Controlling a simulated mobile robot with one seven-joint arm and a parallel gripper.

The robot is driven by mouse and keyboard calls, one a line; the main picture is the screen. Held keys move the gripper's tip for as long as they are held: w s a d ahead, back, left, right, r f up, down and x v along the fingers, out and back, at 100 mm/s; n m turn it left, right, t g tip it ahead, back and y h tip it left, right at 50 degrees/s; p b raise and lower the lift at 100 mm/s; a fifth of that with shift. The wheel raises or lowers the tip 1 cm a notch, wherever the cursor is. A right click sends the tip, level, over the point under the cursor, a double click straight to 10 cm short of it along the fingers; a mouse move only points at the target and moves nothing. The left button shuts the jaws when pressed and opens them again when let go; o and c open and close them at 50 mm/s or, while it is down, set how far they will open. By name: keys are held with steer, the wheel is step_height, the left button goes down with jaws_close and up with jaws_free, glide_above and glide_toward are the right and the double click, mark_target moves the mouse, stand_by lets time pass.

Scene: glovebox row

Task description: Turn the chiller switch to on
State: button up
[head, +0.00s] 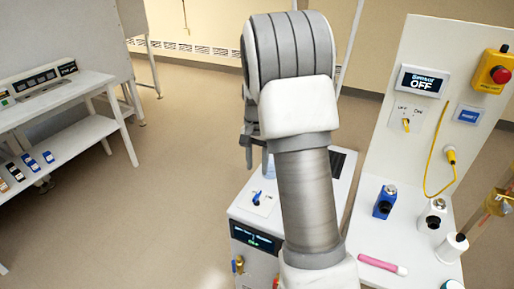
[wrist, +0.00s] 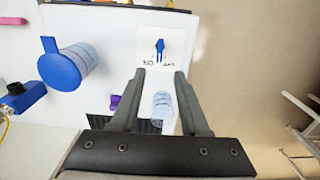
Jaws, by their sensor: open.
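The chiller (head: 240,213) is a white box with a dark display (head: 256,239) on its front; the display's small text is hard to read. Its blue switch (head: 257,197) sits on a white label plate on top. In the wrist view the switch (wrist: 160,46) stands roughly upright in the picture between upside-down ON and OFF lettering; which setting it points to I cannot tell. My gripper (head: 256,158) is open above the chiller top. In the wrist view my gripper (wrist: 160,73) has its fingertips apart, just below the switch in the picture, with nothing gripped.
A clear cylinder (wrist: 162,106) shows between the fingers, and a blue-capped clear container (wrist: 72,66) left of them. A panel (head: 420,55) reading Sensor OFF, a blue bottle (head: 384,201) and a pink item (head: 382,264) are right. Open floor (head: 180,170) lies left.

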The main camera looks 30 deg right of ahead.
step_height(320, 180, up, 6)
stand_by(0.4)
